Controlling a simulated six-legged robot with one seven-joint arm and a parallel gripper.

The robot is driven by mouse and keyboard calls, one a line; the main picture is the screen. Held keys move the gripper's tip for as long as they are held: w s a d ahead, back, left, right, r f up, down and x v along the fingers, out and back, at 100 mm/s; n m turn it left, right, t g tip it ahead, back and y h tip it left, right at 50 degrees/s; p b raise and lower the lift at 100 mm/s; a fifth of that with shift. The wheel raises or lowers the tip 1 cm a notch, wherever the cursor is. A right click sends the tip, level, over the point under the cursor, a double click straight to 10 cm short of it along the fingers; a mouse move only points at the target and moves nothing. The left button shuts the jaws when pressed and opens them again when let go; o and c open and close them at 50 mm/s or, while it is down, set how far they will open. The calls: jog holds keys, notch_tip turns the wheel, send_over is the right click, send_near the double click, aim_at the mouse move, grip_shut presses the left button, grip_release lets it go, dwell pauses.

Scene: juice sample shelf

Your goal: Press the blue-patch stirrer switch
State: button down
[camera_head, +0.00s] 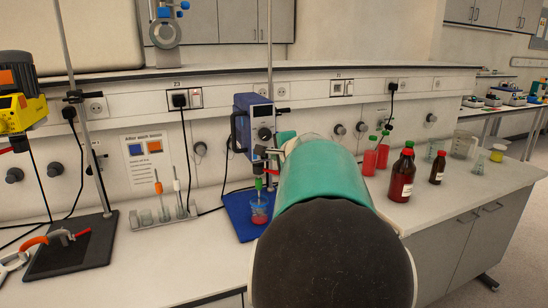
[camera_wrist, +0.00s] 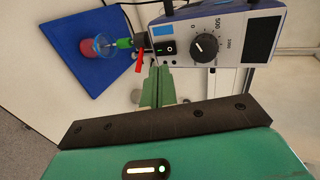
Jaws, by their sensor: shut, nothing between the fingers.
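The blue-patch stirrer (camera_head: 252,118) stands at the bench's back, a blue and white box above a blue base plate (camera_head: 238,222). In the wrist view its front panel shows the blue patch (camera_wrist: 163,31), a black rocker switch (camera_wrist: 165,48) just below it, a round knob (camera_wrist: 204,46) and a dark display (camera_wrist: 262,35). My gripper (camera_wrist: 158,70) is shut and empty, its green fingers pointing at the panel just below the switch. I cannot tell whether the fingertips touch the panel. In the head view my arm hides most of the gripper.
A beaker of red liquid (camera_head: 259,212) stands on the base plate under the stirrer shaft. A yellow stirrer (camera_head: 17,105) with an orange patch is at the left. Red bottles (camera_head: 402,178) stand to the right of my arm. A glassware rack (camera_head: 163,217) stands left of the plate.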

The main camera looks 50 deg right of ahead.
jog(key=v, duration=0.7)
jog(key=shift+s+r, duration=0.2)
